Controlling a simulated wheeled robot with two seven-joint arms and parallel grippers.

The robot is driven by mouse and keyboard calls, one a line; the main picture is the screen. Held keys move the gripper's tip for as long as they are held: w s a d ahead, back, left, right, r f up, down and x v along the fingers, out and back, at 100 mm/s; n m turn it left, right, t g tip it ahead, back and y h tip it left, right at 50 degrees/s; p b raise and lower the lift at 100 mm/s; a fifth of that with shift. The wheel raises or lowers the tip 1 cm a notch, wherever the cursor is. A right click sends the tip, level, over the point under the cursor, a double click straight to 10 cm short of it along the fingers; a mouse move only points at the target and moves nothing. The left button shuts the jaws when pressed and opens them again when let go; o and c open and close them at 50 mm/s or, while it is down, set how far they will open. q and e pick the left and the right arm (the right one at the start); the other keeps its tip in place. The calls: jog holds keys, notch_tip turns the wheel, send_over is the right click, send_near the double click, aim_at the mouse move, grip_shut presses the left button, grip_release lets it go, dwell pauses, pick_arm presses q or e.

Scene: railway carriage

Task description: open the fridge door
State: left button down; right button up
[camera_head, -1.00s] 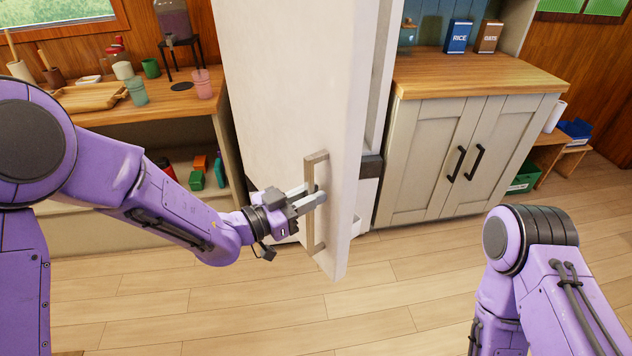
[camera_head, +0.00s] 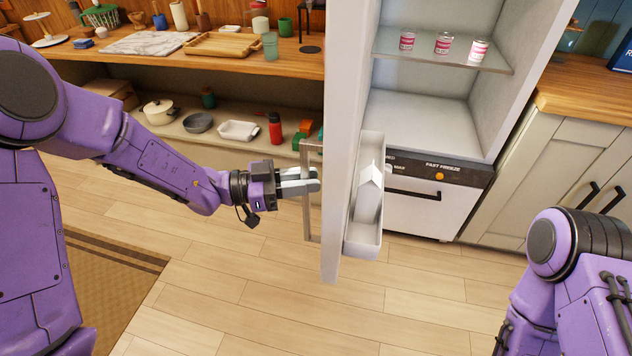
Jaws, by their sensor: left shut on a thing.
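The fridge door (camera_head: 343,120) stands well open, seen nearly edge-on, with a white door bin (camera_head: 364,225) on its inner side. The door handle (camera_head: 308,225) is a tall bar on the door's left face. My left gripper (camera_head: 308,181) is shut on the handle at about its middle. The fridge interior (camera_head: 425,118) is exposed to the right of the door, with cans (camera_head: 443,43) on a glass shelf (camera_head: 420,55). My right arm (camera_head: 565,260) shows at the lower right, but its gripper is out of view.
A freezer drawer (camera_head: 430,205) sits below the fridge compartment. A cupboard (camera_head: 560,170) stands to its right. A wooden counter (camera_head: 200,55) with a lower shelf of pots and bottles lies behind the left arm. The floor (camera_head: 230,280) in front is clear, with a rug (camera_head: 95,280) at left.

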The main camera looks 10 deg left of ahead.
pick_arm(q)
jog(key=shift+w+a+r, duration=0.15)
jog(key=shift+a, duration=0.6)
jog(key=c, duration=1.1)
grip_release()
jog(key=b+v, duration=0.1)
jog(key=v, duration=0.9)
jog(key=shift+a, duration=0.25)
